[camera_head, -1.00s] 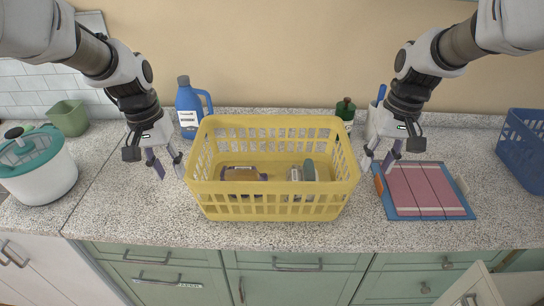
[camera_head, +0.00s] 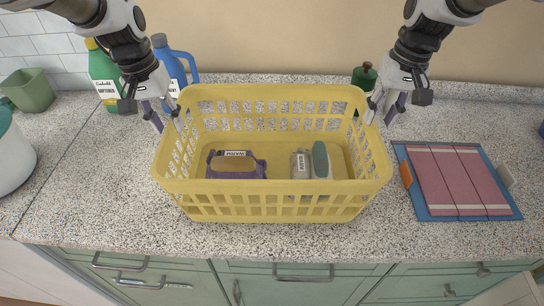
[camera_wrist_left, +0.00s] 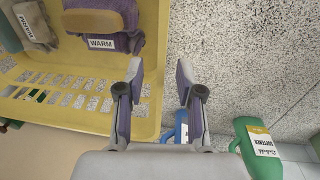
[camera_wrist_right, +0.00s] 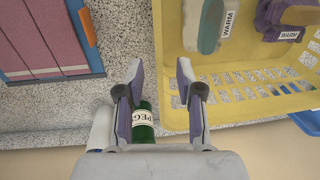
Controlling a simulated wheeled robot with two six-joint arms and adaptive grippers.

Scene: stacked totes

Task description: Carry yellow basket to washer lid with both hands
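The yellow basket (camera_head: 272,186) stands upright on the speckled counter, holding a purple-and-tan bundle (camera_head: 236,163) and a beige-and-green bundle (camera_head: 311,161). My left gripper (camera_head: 164,118) is open at the basket's left side, toward the back. In the left wrist view, its fingers (camera_wrist_left: 157,85) lie either side of the basket's edge (camera_wrist_left: 150,115). My right gripper (camera_head: 382,106) is open at the right side, toward the back. In the right wrist view, its fingers (camera_wrist_right: 160,80) also lie either side of the edge (camera_wrist_right: 172,112). Finger height against the rim is unclear. No washer lid shows.
Behind the basket stand a green softener bottle (camera_head: 103,78), a blue bottle (camera_head: 170,65) and a dark green bottle (camera_head: 364,78). A blue-edged board with pink panels (camera_head: 458,182) lies to the right. A green container (camera_head: 28,90) is at left. The counter front is clear.

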